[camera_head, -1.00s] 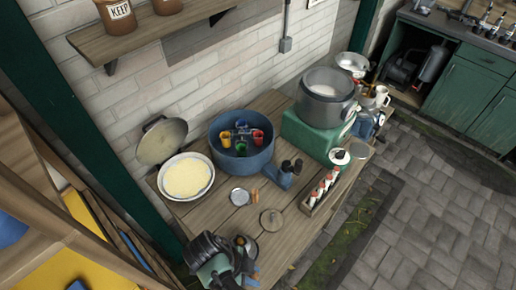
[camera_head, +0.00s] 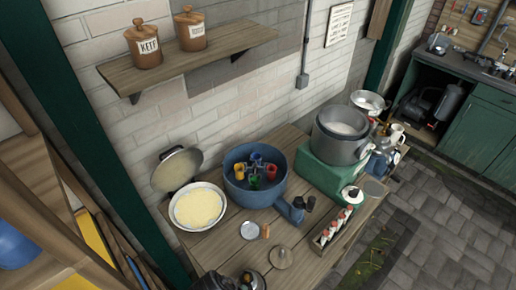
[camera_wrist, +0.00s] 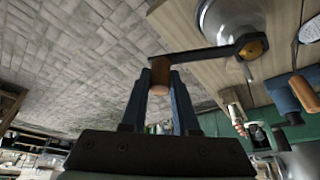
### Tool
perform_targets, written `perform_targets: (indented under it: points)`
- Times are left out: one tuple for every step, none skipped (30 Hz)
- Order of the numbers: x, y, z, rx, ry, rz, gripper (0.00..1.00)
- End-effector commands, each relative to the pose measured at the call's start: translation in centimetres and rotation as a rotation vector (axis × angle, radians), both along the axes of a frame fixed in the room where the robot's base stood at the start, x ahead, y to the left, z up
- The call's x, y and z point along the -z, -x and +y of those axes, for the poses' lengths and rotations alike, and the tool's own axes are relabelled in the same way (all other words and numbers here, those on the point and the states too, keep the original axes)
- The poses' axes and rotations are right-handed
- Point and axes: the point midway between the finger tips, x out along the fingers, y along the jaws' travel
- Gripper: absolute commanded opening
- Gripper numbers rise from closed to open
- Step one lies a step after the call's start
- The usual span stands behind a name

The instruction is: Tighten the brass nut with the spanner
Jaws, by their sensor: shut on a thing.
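In the wrist view my gripper (camera_wrist: 167,90) is shut on a brown cylindrical grip (camera_wrist: 159,74). A dark bar (camera_wrist: 203,54) runs from this grip to a round brass-coloured piece (camera_wrist: 253,47), which looks like the brass nut. The bar and grip look like a crank; I cannot tell whether this is the spanner. The bar passes beside a shiny rounded metal vessel (camera_wrist: 230,20) on the wooden table. In the head view only dark parts (camera_head: 238,281) show at the bottom edge, and I cannot make out my gripper there.
The table (camera_head: 225,248) holds a pan of yellow stuff (camera_head: 198,207), a blue pot (camera_head: 256,194) with coloured cups, a grey pot (camera_head: 340,150) on a green box (camera_head: 322,176), and a rack (camera_head: 333,229). Jars stand on a wall shelf (camera_head: 190,60). Paved floor lies right.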

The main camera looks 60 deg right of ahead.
Motion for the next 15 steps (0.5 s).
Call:
perform_targets:
  points:
    - [0.0,-0.1,0.0,-0.002,-0.001,-0.002,0.00]
    - [0.0,-0.1,0.0,-0.002,-0.001,-0.002,0.00]
    - [-0.1,-0.1,0.0,-0.002,-0.001,-0.002,0.00]
    - [-0.1,-0.1,0.0,-0.002,-0.001,-0.002,0.00]
    - [-0.2,-0.1,0.0,-0.002,-0.002,-0.001,0.00]
    - [-0.3,-0.1,0.0,-0.001,-0.001,-0.001,0.00]
    - [-0.4,-0.1,0.0,-0.001,-0.001,-0.002,0.00]
    - [-0.6,-0.1,0.0,-0.001,-0.001,-0.002,0.00]
    - [-0.8,-0.1,0.0,0.000,0.000,-0.002,0.00]
    - [-0.9,-0.1,0.0,0.000,0.000,-0.002,0.00]
    - [-1.0,-0.1,0.0,0.000,0.000,-0.002,0.00]
    - [-1.2,-0.1,0.0,0.000,0.000,-0.001,0.00]
    - [-1.3,-0.1,0.0,0.000,0.000,-0.001,0.00]
    - [-1.4,-0.1,0.0,0.000,-0.001,-0.001,0.00]
    - [-1.6,-0.1,0.0,0.000,-0.001,-0.001,0.00]
